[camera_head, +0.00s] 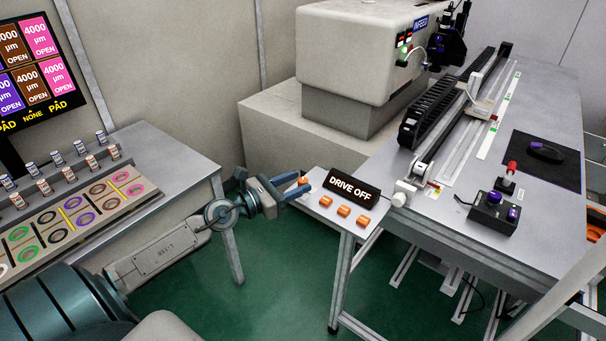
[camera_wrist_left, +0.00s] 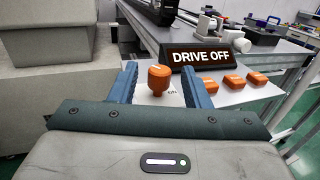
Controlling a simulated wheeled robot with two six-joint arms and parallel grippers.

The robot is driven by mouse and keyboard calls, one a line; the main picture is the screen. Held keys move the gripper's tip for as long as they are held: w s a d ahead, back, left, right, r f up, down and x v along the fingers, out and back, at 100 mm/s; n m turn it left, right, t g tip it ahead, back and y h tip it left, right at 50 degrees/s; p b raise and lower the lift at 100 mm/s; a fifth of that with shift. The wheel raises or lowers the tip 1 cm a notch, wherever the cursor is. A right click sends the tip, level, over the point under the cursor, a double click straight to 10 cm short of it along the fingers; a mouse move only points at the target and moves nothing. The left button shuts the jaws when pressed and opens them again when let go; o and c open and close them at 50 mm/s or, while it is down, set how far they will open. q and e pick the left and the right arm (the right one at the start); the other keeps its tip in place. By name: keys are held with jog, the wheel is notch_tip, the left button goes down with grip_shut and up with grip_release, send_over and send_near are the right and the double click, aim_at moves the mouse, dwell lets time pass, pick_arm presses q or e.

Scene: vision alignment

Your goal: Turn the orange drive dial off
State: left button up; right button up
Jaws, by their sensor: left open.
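The orange drive dial (camera_head: 303,181) stands at the left end of the small grey side table (camera_head: 327,207). In the left wrist view the dial (camera_wrist_left: 159,78) shows as an upright orange knob on a narrower stem, between the fingers with gaps on both sides. My left gripper (camera_head: 291,188) is open, reaching in from the left at the dial; no contact is visible. A black sign (camera_head: 352,189) behind the dial reads "DRIVE OFF". Some lettering by the dial is partly hidden by a finger. My right gripper is not in view.
Several orange blocks (camera_head: 343,211) lie in front of the sign. A white knobbed part (camera_head: 402,193) is right of the sign on the bench with the linear rail (camera_head: 440,115). A beige machine (camera_head: 360,50) stands behind. Green floor is open between the tables.

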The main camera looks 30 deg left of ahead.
pick_arm(q)
jog(key=shift+x, duration=0.8)
jog(key=shift+w+d+p, duration=0.25)
jog(key=shift+w+p, duration=0.05)
jog(key=shift+w, duration=0.2)
